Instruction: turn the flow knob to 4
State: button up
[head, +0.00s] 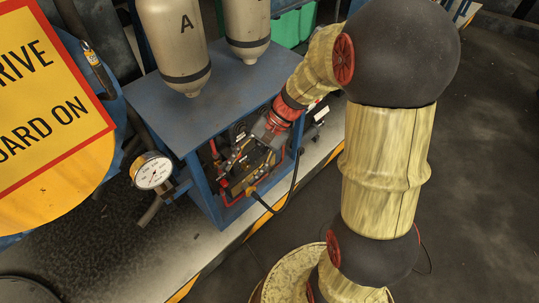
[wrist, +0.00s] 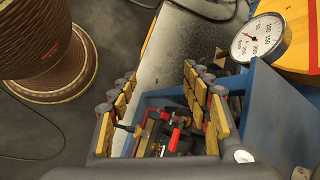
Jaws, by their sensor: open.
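My gripper (head: 238,165) reaches into the open front of a blue cabinet (head: 190,95) in the head view. In the wrist view my gripper (wrist: 160,88) is open, with its yellow-padded fingers wide apart at left and right. Between and beyond them are the cabinet's blue frame (wrist: 165,99) and small red and black parts (wrist: 176,138) inside. Nothing is held between the fingers. I cannot pick out the flow knob or its numbers with certainty; my arm and gripper cover much of the cabinet front in the head view.
A round white gauge (head: 154,171) sticks out left of the cabinet; it also shows in the wrist view (wrist: 258,38). Tank A (head: 175,45) stands on top. A black cable (head: 285,195) hangs in front. A brown ribbed drum (wrist: 48,50) stands on the floor. Open floor lies right.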

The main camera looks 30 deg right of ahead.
jog(key=w+d+f+m+t+y, duration=0.1)
jog(key=w+d+f+m+y, duration=0.2)
jog(key=f, duration=0.4)
jog(key=w+d+f+m+t+y, duration=0.1)
jog(key=w+f+m+t, duration=0.2)
jog(key=f, duration=0.4)
jog(key=m+t+h+b, duration=0.2)
jog(key=m+t+h, duration=0.5)
jog(key=m+t, duration=0.9)
send_near(268, 152)
jog(key=w+r+m+g, duration=0.1)
jog(key=r+m+g, duration=0.1)
jog(key=x, duration=0.2)
jog(key=b+x, duration=0.1)
jog(key=x, duration=0.2)
jog(key=b+x, duration=0.1)
jog(key=x, duration=0.1)
jog(key=shift+w+f, duration=0.25)
jog(key=shift+w, duration=0.05)
jog(key=shift+c, duration=1.4)
jog(key=c, duration=0.7)
jog(key=shift+c, duration=0.7)
